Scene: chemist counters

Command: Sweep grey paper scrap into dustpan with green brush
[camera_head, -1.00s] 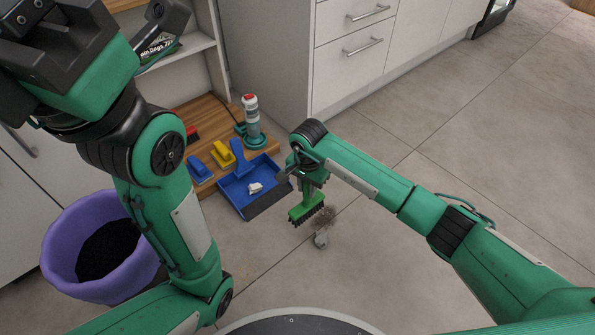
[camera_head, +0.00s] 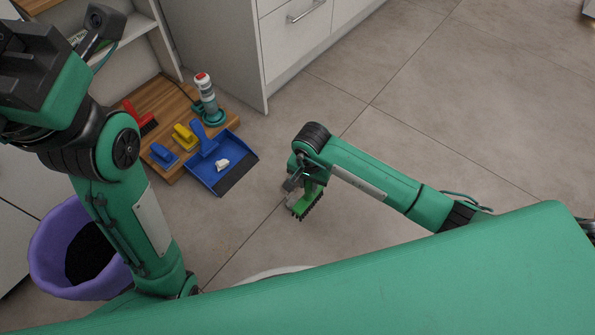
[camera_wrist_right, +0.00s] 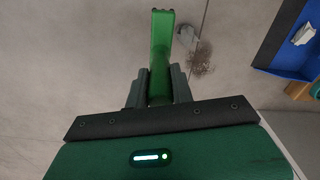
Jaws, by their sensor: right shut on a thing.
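My right gripper (camera_head: 308,183) is shut on the green brush (camera_head: 305,203), whose dark bristles point down toward the floor. In the right wrist view the brush (camera_wrist_right: 160,55) stands between the fingers. The grey paper scrap (camera_wrist_right: 187,38) lies on the floor just right of the brush there; in the head view the brush and gripper mostly hide it. The blue dustpan (camera_head: 207,176) lies left of the brush, its dark lip facing it, with a white crumpled scrap (camera_head: 222,164) inside. My left arm is raised at the left; its fingers cannot be made out.
Brown dirt (camera_wrist_right: 203,62) lies beside the grey scrap. A wooden board (camera_head: 160,98) behind the dustpan bears a red brush (camera_head: 138,117), a yellow tool (camera_head: 184,136), a blue tool (camera_head: 163,155) and a bottle (camera_head: 207,95). A purple bin (camera_head: 50,250) stands left. Floor right is open.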

